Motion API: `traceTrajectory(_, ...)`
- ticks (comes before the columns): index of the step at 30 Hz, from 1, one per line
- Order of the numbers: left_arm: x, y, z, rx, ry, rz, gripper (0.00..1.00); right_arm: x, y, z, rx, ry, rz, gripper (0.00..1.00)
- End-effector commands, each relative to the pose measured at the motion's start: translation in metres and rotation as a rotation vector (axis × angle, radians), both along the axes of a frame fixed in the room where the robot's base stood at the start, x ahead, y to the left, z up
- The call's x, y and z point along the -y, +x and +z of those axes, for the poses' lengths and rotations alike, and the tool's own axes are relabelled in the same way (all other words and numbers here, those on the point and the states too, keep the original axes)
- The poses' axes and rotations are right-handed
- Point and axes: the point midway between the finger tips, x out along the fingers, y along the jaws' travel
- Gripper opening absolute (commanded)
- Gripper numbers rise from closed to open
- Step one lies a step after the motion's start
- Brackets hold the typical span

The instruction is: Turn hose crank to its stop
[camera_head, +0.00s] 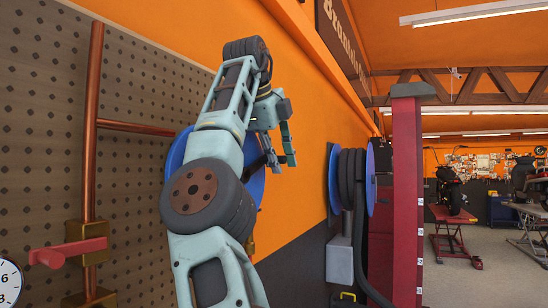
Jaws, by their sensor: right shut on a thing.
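My right arm reaches up from the bottom in front of a wall-mounted reel with blue discs (256,186). The arm covers most of this reel. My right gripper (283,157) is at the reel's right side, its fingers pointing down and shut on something. I take that to be the hose crank, but its handle is hidden at the fingers and I cannot make out its shape or angle. My left gripper is not in view.
A second blue reel (371,178) with black hose (347,180) hangs farther along the orange wall. A red post (406,190) stands beside it. Copper pipe (92,130) with a red lever (70,252) runs up the pegboard at left. Open floor (475,280) lies at right.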

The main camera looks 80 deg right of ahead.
Motion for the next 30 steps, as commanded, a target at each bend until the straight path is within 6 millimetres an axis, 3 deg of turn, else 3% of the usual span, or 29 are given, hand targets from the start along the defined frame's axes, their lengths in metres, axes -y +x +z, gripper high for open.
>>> traceTrajectory(5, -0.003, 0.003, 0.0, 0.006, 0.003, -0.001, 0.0, -0.001, 0.0, -0.004, 0.009, 0.045, 0.01, 0.0)
traceTrajectory(14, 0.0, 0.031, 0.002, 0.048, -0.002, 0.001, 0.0, -0.001, 0.0, -0.006, 0.017, 0.075, 0.008, 0.0)
traceTrajectory(26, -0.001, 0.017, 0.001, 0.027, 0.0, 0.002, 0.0, -0.001, 0.001, -0.006, 0.017, 0.076, 0.007, 0.0)
traceTrajectory(27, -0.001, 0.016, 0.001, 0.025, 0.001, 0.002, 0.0, -0.001, 0.001, -0.006, 0.017, 0.076, 0.007, 0.18)
traceTrajectory(30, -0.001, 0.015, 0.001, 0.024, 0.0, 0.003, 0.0, -0.001, 0.001, -0.006, 0.018, 0.075, 0.006, 0.26)
